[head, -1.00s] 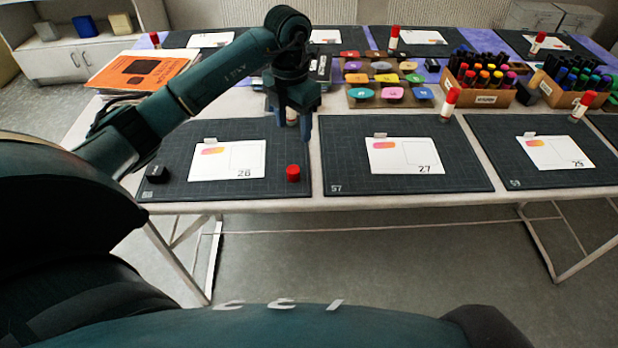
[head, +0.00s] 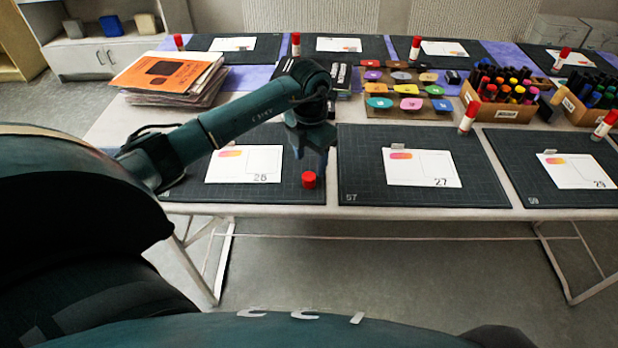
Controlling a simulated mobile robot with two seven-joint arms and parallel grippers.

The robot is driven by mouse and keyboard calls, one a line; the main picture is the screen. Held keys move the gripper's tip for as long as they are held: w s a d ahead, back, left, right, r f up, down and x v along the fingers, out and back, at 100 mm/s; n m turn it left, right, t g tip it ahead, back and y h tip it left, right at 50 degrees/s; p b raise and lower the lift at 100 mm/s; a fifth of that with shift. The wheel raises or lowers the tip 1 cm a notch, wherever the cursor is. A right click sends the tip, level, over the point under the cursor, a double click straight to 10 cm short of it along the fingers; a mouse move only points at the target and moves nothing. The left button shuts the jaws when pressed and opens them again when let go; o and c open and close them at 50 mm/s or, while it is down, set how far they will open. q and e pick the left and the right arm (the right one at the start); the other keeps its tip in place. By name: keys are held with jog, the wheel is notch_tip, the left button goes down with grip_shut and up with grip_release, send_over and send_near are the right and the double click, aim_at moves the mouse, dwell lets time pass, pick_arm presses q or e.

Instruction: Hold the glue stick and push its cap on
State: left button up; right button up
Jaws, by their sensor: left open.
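The red glue cap (head: 308,180) sits on the dark cutting mat to the right of card 26, near the mat's front edge. My left gripper (head: 312,158) is open, with its fingers pointing down just behind the cap in the head view. I see nothing held between the fingers. The uncapped glue stick of this place cannot be made out; the gripper may hide it. My right gripper is not in view.
Card 27 (head: 422,167) lies on the mat to the right. A capped glue stick (head: 468,118) stands behind it. Colored pads (head: 410,103) and marker boxes (head: 506,110) stand farther back.

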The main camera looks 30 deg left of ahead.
aim_at(309, 176)
pick_arm(q)
jog(key=f, duration=0.5)
jog(key=shift+s+d+f+p, duration=0.1)
jog(key=shift+s+p, duration=0.25)
jog(key=shift+c, duration=0.4)
jog(key=c, duration=0.9)
jog(key=shift+c, duration=0.2)
notch_tip(309, 176, up, 10)
